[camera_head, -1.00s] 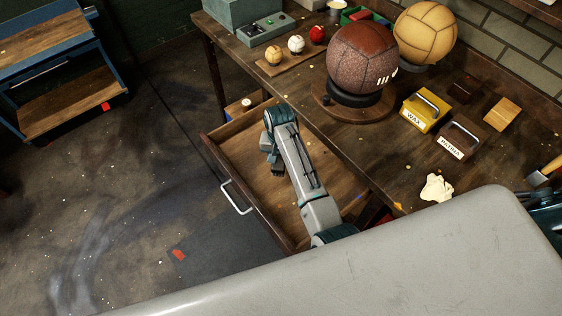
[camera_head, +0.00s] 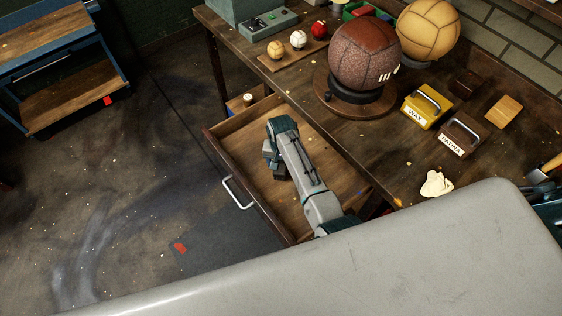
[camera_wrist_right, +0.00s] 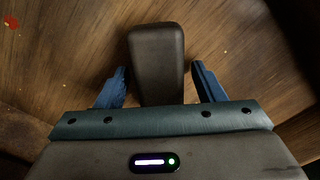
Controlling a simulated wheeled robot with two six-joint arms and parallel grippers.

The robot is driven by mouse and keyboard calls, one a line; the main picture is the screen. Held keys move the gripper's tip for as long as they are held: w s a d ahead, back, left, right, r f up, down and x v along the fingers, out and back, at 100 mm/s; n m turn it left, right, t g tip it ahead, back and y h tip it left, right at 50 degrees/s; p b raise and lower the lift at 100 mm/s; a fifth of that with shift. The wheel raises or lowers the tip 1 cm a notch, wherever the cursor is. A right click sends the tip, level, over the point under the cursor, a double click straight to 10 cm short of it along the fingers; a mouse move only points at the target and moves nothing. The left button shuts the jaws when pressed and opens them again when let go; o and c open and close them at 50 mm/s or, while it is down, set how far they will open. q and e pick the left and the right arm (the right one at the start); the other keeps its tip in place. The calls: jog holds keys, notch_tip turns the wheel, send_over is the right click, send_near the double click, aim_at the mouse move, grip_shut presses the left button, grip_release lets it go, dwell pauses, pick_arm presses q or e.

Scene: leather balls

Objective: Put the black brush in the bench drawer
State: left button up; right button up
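The black brush (camera_wrist_right: 157,62) shows in the right wrist view as a dark, rounded block above the drawer's wooden floor. It lies between the two blue fingers of my right gripper (camera_wrist_right: 160,80), with a narrow gap on each side, so the gripper is open around it. In the head view my right gripper (camera_head: 272,158) is inside the pulled-out bench drawer (camera_head: 240,152), pointing down. My left gripper is not in view.
The workbench (camera_head: 395,165) above the drawer carries a dark ball (camera_head: 365,52) on a stand, a tan ball (camera_head: 429,29), a yellow wax box (camera_head: 426,103), a patina box (camera_head: 460,135) and a cloth (camera_head: 436,184). A blue trolley (camera_head: 60,60) stands at the upper left.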

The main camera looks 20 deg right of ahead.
jog(key=shift+r, duration=0.55)
notch_tip(320, 180, up, 11)
jog(key=b, duration=0.1)
dwell(1.3)
